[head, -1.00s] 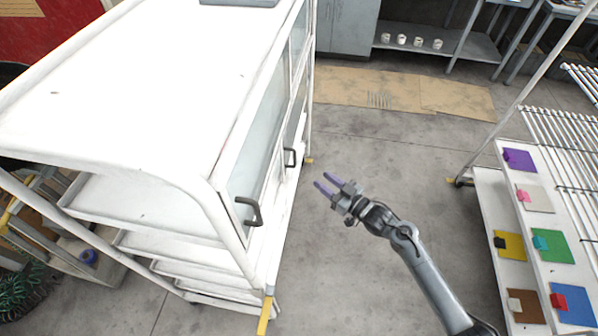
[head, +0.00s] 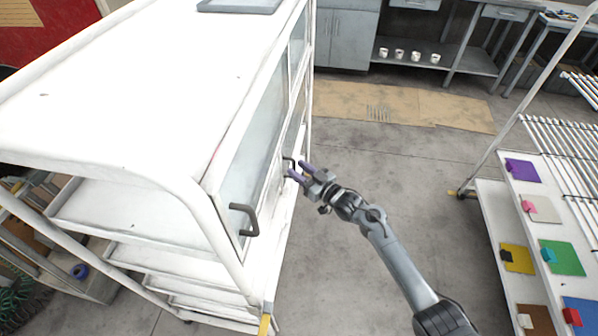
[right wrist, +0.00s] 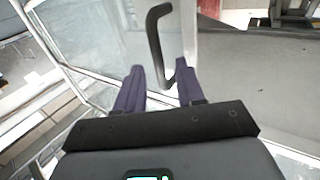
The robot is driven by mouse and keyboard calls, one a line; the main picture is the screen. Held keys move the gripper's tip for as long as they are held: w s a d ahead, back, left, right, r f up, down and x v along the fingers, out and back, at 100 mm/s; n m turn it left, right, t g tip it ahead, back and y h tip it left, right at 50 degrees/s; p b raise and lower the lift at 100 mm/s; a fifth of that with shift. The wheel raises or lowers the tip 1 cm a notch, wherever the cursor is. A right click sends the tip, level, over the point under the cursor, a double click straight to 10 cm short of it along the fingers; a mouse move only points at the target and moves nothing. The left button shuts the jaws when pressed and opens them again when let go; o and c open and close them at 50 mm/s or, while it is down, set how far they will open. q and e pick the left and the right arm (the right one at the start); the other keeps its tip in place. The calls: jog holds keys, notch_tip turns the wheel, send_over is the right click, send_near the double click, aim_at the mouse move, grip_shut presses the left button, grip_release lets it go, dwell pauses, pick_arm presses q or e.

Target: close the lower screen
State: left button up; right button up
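A white cart (head: 120,100) with glazed screens stands at the left in the head view. The near glass screen (head: 243,150) carries a dark handle (head: 250,222). A second dark handle (head: 288,161) sits lower and farther along the same side, partly hidden by my right gripper (head: 296,170). In the right wrist view a dark bent handle (right wrist: 154,42) runs down between the two purple fingers of the right gripper (right wrist: 160,70). The fingers are apart; whether they touch the handle I cannot tell. My left gripper is out of view.
A white rack (head: 490,215) with coloured squares stands at the right. Grey floor (head: 380,170) lies open between cart and rack. Cardboard (head: 400,105) lies flat farther back, before grey cabinets (head: 345,40) and a shelf with mugs.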

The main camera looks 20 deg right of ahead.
jog(key=shift+w+a, duration=0.15)
jog(key=shift+w, duration=0.1)
jog(key=shift+c, duration=0.5)
grip_shut()
